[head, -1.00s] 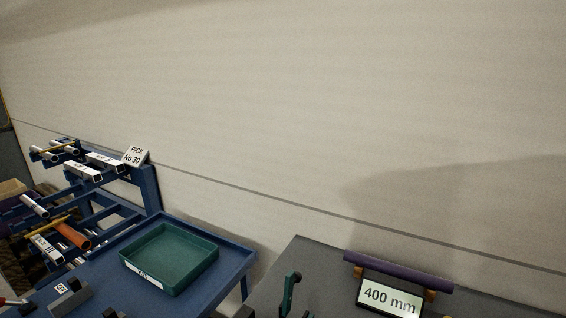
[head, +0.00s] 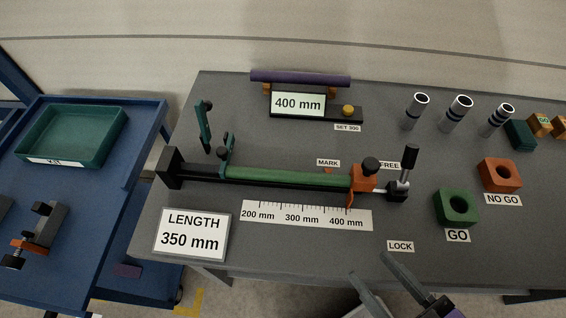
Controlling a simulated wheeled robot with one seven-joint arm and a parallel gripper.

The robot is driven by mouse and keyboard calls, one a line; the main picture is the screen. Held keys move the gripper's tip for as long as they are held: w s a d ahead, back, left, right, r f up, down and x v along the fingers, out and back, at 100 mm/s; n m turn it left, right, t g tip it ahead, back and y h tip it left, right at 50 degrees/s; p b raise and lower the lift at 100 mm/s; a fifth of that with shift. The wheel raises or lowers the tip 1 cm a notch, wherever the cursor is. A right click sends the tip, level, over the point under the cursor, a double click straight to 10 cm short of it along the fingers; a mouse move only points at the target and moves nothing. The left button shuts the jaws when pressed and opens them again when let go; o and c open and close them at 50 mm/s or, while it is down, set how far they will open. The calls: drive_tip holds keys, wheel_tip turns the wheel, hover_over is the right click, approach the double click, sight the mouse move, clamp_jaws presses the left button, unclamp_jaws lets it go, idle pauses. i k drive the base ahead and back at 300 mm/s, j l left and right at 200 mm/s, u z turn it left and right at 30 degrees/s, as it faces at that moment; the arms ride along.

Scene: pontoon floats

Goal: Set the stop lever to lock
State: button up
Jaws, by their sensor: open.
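The stop lever (head: 410,158) has a black handle on a silver stem and stands up at the right end of the black length gauge, beside the FREE label (head: 390,165). The LOCK label (head: 400,246) lies on the table nearer to me. An orange stop (head: 361,180) with a black knob sits on the rail just left of the lever. A green tube (head: 285,176) lies along the rail and reaches the stop. My gripper (head: 369,266) is open and empty at the bottom, below the LOCK label and apart from the lever. Part of it is cut off by the frame edge.
A scale strip (head: 306,215) and a LENGTH 350 mm card (head: 191,233) lie in front of the gauge. Green GO (head: 443,209) and orange NO GO (head: 488,176) blocks stand right of the lever. Several tubes stand behind. A blue bench with a green tray (head: 122,128) is left.

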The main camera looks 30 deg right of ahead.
sight(412, 151)
drive_tip(key=k+z, duration=0.15)
drive_tip(key=z, duration=0.2)
drive_tip(key=k+l+z, duration=0.15)
drive_tip(key=z, duration=0.2)
drive_tip(key=k+l+z, duration=0.15)
drive_tip(key=z, duration=0.2)
